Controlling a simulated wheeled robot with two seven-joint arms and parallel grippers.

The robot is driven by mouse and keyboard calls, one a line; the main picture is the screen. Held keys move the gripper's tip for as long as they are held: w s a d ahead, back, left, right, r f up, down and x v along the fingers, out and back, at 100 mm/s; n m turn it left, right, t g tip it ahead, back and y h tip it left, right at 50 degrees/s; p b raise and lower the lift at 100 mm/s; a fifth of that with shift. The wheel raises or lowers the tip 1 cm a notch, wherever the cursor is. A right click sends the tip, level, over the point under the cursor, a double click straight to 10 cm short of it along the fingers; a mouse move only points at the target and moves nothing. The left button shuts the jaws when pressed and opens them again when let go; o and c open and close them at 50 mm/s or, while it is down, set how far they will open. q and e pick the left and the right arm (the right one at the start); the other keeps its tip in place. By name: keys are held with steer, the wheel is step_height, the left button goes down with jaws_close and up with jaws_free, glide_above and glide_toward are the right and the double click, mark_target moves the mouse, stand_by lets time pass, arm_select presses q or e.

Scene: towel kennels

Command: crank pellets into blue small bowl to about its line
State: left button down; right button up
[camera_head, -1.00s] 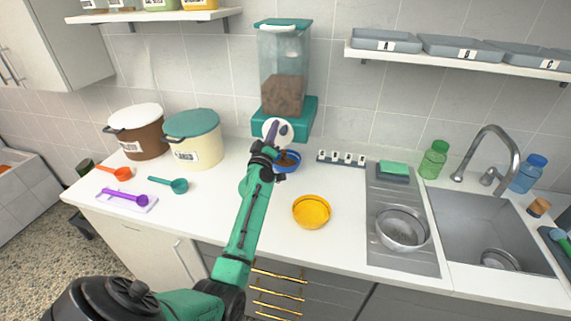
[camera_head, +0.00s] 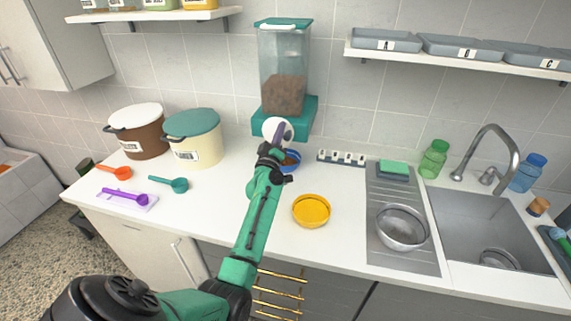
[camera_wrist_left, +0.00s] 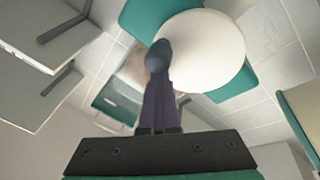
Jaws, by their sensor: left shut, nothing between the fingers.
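The pellet dispenser (camera_head: 284,85) stands against the wall, its clear hopper partly filled with brown pellets above a teal base (camera_head: 300,118). A white round crank disc (camera_head: 272,128) is on its front, and it shows large in the left wrist view (camera_wrist_left: 205,48). My left gripper (camera_head: 279,132) is shut with nothing held, its fingers at the disc, overlapping its right part in the head view. The blue small bowl (camera_head: 294,165) sits below the dispenser with brown pellets inside. My gripper and wrist hide part of the bowl, and its line cannot be made out. My right gripper is not in view.
A yellow bowl (camera_head: 311,210) stands on the counter right of my arm. Two lidded bins (camera_head: 196,146) and several scoops (camera_head: 178,184) are at left. A drying mat with a metal bowl (camera_head: 401,227) and the sink (camera_head: 480,222) are at right.

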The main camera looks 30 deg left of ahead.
arm_select(q)
steer(key=shift+d+f, duration=0.1)
steer(key=shift+d, duration=0.05)
steer(key=shift+w+d+f, duration=0.15)
steer(key=shift+d, duration=0.2)
steer(key=shift+f+b, duration=0.1)
steer(key=shift+b, duration=0.2)
